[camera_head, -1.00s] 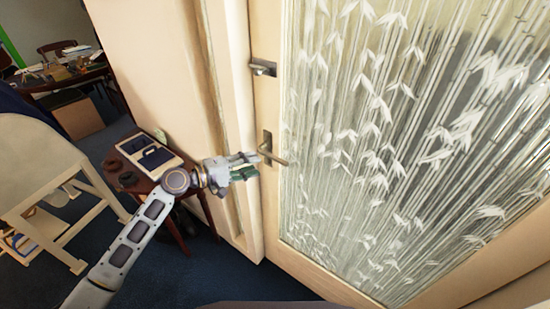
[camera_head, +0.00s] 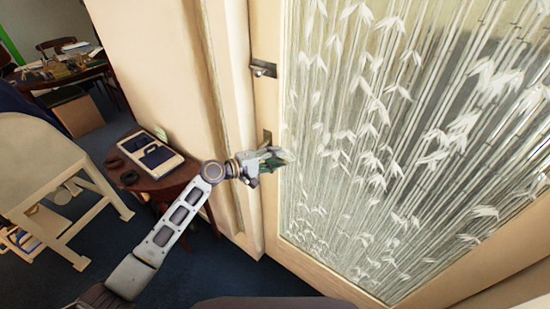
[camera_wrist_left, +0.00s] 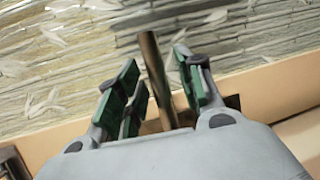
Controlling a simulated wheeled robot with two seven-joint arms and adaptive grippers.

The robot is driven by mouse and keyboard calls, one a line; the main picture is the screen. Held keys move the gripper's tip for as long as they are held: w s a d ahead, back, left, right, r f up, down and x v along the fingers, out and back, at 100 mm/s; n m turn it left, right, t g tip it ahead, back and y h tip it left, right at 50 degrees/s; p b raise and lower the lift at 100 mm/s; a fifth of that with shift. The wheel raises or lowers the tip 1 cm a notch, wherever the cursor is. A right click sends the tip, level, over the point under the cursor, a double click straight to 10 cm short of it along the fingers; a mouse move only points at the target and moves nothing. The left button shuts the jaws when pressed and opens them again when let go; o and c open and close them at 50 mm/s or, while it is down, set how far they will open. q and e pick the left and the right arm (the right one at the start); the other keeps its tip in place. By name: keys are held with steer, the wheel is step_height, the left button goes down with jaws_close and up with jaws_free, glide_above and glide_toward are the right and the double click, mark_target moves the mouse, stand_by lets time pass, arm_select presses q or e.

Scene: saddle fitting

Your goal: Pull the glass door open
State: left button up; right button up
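The glass door (camera_head: 400,130) has a cream frame and panes etched with white bamboo; it looks shut against its frame. My left gripper (camera_head: 278,160) is at the door handle, covering most of it in the head view, with the handle's plate (camera_head: 266,137) showing just above. In the left wrist view the metal handle bar (camera_wrist_left: 152,65) runs between the two green-padded fingers of the left gripper (camera_wrist_left: 158,82). The fingers are apart, with gaps visible beside the bar. My right gripper is not in view.
A metal latch (camera_head: 263,69) sits higher on the door frame. A small wooden side table (camera_head: 165,188) with a book stands left of the door, close under my left arm. Dark blue carpet lies below.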

arm_select(q)
steer(key=shift+c, duration=0.2)
jaws_close()
steer(key=shift+f, duration=0.1)
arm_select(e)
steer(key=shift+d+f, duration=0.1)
